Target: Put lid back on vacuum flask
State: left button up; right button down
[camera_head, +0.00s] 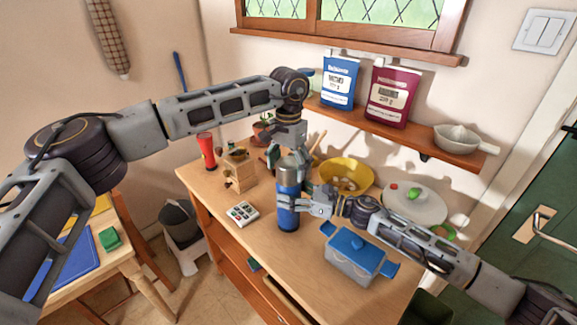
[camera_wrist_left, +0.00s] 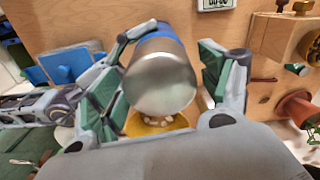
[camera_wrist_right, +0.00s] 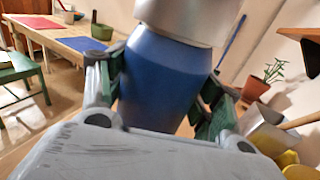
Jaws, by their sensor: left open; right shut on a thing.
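The vacuum flask (camera_head: 288,217) stands upright on the wooden counter, with a blue body. Its silver lid (camera_head: 287,174) sits on top of the body; whether it is fully seated I cannot tell. My right gripper (camera_head: 290,204) is shut on the blue body from the right side; the body fills the space between the fingers in the right wrist view (camera_wrist_right: 158,82). My left gripper (camera_head: 289,158) is above the flask, pointing down. In the left wrist view its open green-padded fingers stand on either side of the lid (camera_wrist_left: 160,82), with a gap visible at the right.
A grey pot with a blue lid (camera_head: 352,246) stands right of the flask. A yellow bowl (camera_head: 352,167) and a white dish (camera_head: 425,205) lie behind. A wooden grinder (camera_head: 240,172), a red torch (camera_head: 206,150) and a small keypad-like box (camera_head: 242,213) are to the left.

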pick_arm(q)
jog(key=shift+r, duration=2.25)
jog(key=shift+o, duration=0.5)
jog(key=shift+n, duration=0.4)
